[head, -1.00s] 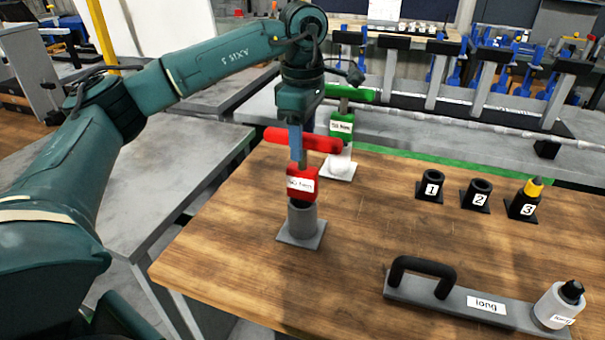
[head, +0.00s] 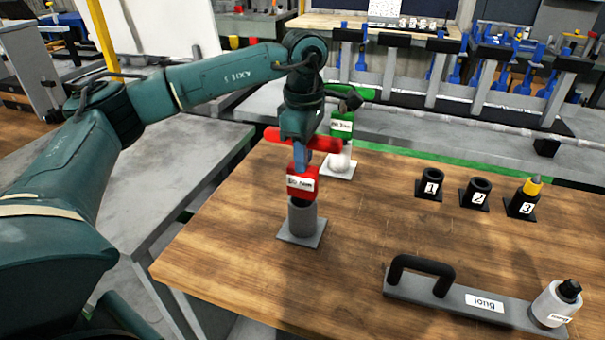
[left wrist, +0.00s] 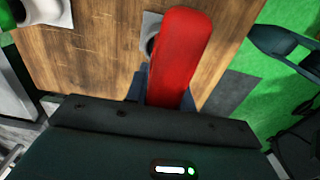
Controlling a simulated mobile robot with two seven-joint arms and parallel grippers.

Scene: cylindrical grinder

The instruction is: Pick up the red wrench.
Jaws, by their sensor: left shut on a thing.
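The red wrench (head: 302,184) stands upright in a grey socket holder (head: 302,220) on the wooden bench. Its red crossbar handle (head: 325,143) lies across the top, and a white label is on its body. My left gripper (head: 302,160) is down over the handle, its blue fingers at the wrench's upper part, shut on it. In the left wrist view the red handle (left wrist: 180,60) fills the space in front of the gripper. The lower end of the wrench is hidden in the holder. My right gripper is in neither view.
A green wrench (head: 342,125) stands in a white holder close behind. Three black numbered sockets (head: 431,184) are to the right, one with a yellow-topped piece (head: 533,187). A grey bar labelled "long" with a black handle (head: 485,305) lies at the front right. The bench middle is clear.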

